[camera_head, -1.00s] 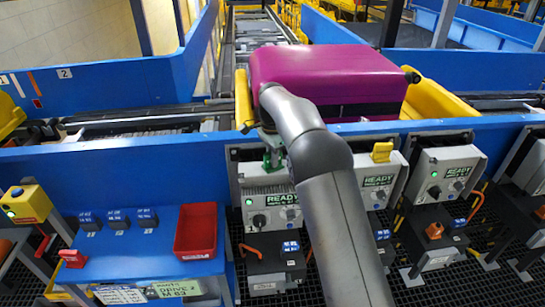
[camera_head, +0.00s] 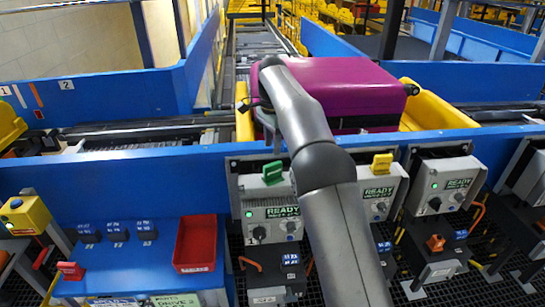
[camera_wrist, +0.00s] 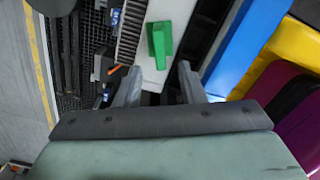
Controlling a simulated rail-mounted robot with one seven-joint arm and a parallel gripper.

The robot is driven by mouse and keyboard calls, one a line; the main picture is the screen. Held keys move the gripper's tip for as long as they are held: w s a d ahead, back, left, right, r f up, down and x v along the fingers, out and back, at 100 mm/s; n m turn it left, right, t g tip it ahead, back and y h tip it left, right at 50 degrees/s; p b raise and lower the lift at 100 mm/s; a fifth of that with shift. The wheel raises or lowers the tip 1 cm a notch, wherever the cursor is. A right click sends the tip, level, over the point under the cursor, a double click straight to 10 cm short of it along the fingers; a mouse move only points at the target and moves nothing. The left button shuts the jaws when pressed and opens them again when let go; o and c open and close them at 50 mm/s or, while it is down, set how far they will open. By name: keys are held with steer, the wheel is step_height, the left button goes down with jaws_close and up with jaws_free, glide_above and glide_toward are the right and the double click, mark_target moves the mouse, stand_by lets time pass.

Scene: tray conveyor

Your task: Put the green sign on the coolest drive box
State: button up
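The green sign (camera_head: 273,172) stands on top of the left drive box (camera_head: 246,196). In the wrist view the green sign (camera_wrist: 160,42) is on the pale box top, ahead of my fingertips and apart from them. My gripper (camera_wrist: 160,76) is open with nothing between its fingers. In the head view it is mostly hidden by my arm, above and behind the box. The middle drive box (camera_head: 396,189) carries a yellow sign (camera_head: 382,163). The right drive box (camera_head: 446,172) has no sign on top. All three displays read READY; their small second lines are not legible.
A magenta suitcase (camera_head: 345,85) lies in a yellow tray (camera_head: 438,104) on the conveyor, close behind my arm. A blue side table (camera_head: 130,264) at left holds a red bin (camera_head: 195,242) and small dark blocks. A blue rail (camera_head: 130,178) runs behind the boxes.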

steer(key=s+d+r+n, duration=0.2)
steer(key=s+d+r, duration=0.3)
steer(key=d, duration=0.2)
steer(key=s+d+n, duration=0.4)
steer(key=s+d, duration=0.3)
steer(key=s, duration=0.6)
steer(key=s+d+f+n, duration=0.1)
steer(key=s+d+f, duration=0.1)
steer(key=s, duration=0.6)
steer(key=s+d+f+n, duration=0.1)
steer(key=s+f+n, duration=0.1)
steer(key=s+f, duration=0.3)
steer(key=s+d+f+n+t, duration=0.1)
steer(key=s+d+f+n, duration=0.1)
steer(key=s, duration=0.9)
steer(key=shift+s+d+f, duration=0.15)
steer(key=shift+d+f, duration=0.15)
steer(key=shift+f, duration=0.6)
